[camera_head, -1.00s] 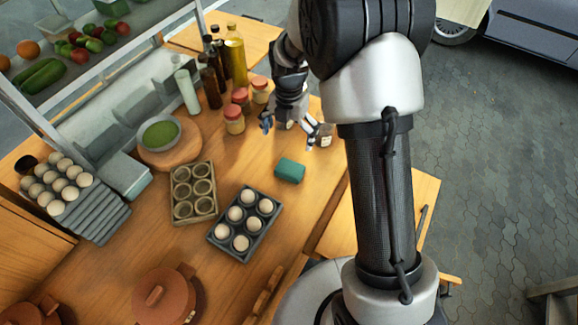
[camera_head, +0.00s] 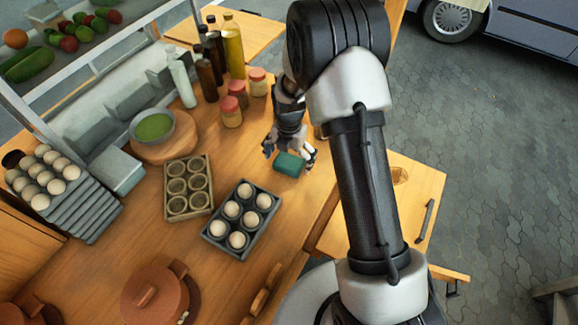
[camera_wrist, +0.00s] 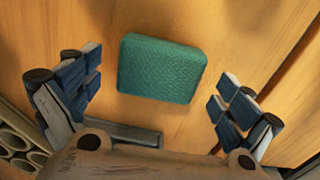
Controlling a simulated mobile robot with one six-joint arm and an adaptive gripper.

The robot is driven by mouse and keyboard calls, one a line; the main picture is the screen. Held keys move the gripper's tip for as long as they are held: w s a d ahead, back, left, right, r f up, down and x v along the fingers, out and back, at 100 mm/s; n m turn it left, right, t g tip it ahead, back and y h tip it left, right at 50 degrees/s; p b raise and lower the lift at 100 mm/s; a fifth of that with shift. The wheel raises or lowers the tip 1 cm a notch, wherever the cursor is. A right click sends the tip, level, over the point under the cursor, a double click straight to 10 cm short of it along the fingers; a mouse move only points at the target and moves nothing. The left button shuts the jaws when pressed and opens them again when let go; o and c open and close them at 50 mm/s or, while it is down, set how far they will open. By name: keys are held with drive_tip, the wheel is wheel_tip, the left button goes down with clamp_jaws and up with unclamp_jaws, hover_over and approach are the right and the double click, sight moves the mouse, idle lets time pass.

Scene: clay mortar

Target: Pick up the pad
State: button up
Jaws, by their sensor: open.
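The pad (camera_head: 289,164) is a small green rectangular block with a textured surface. It lies flat on the wooden counter (camera_head: 228,166), right of the dark egg tray. In the wrist view the pad (camera_wrist: 161,68) lies ahead of my gripper, between the lines of its two blue-padded fingers and apart from both. My gripper (camera_wrist: 158,92) is open and empty. In the head view my gripper (camera_head: 289,158) is over the pad, with one finger to each side. Its height above the counter is hard to tell.
A dark tray of eggs (camera_head: 209,233) and an empty tan cup tray (camera_head: 168,206) stand left of the pad. Red-lidded jars (camera_head: 231,112) and bottles (camera_head: 233,50) stand behind. The counter edge is close on the right. A lidded brown pot (camera_head: 150,296) stands at the front.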

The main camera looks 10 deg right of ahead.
sight(289, 161)
drive_tip(key=shift+f, duration=0.7)
drive_tip(key=shift+c, duration=0.2)
drive_tip(key=c, duration=1)
drive_tip(key=shift+r, duration=0.15)
wheel_tip(289, 161, up, 20)
drive_tip(key=p, duration=0.5)
drive_tip(key=o, duration=0.3)
drive_tip(key=c, duration=0.3)
